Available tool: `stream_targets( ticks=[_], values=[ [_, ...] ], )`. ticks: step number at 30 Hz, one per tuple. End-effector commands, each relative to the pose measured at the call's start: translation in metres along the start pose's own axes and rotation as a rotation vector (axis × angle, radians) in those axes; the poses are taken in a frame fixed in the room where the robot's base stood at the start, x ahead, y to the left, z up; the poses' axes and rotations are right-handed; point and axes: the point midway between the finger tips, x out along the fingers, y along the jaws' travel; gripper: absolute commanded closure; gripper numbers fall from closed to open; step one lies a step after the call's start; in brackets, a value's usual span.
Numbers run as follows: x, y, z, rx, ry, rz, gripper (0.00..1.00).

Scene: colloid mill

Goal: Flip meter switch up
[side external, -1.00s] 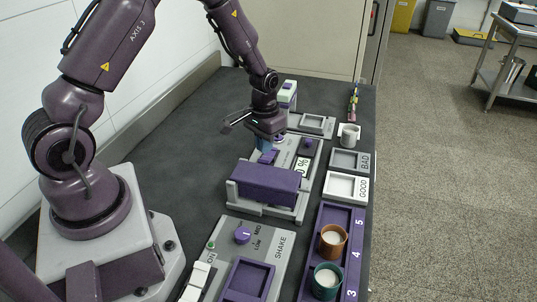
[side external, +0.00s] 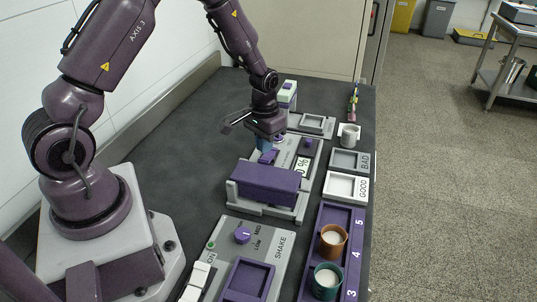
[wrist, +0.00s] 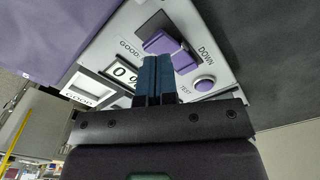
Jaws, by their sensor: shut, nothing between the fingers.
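The meter (side external: 290,152) is a grey panel at the middle of the bench, with a "0 %" display (wrist: 122,74). Its purple block-shaped switch (wrist: 162,43) shows in the wrist view beside the word DOWN; in the side view the switch (side external: 268,156) is just below my fingers. My gripper (side external: 264,144) points down over the meter. Its blue fingertips (wrist: 155,63) are together and empty, right at the near edge of the switch. They hide part of the panel, and I cannot tell whether they touch the switch.
A round purple TEST button (wrist: 204,84) sits close to the fingers. A purple cover block (side external: 266,184) stands in front of the meter. GOOD (side external: 346,187) and BAD (side external: 350,161) trays lie to the right. The dark bench left of the meter is clear.

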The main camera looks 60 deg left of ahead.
Motion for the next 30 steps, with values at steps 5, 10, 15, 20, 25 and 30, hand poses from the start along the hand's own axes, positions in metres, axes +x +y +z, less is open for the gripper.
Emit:
stream_targets(
  ticks=[5, 10, 15, 20, 25, 30],
  values=[
    [0.0, 0.0, 0.0, 0.0, 0.0, 0.0, 1.0],
    [0.0001, 0.0, 0.0, 0.0, 0.0, 0.0, 1.0],
    [0.0022, 0.0, 0.0001, 0.0, -0.001, 0.0, 1.0],
    [0.0048, 0.0, 0.0001, 0.0, -0.001, 0.0, 1.0],
    [0.0073, 0.0, -0.0001, 0.0, 0.0, 0.0, 1.0],
    [0.0097, 0.0, -0.0003, 0.0, 0.0, 0.0, 1.0]
  ],
)
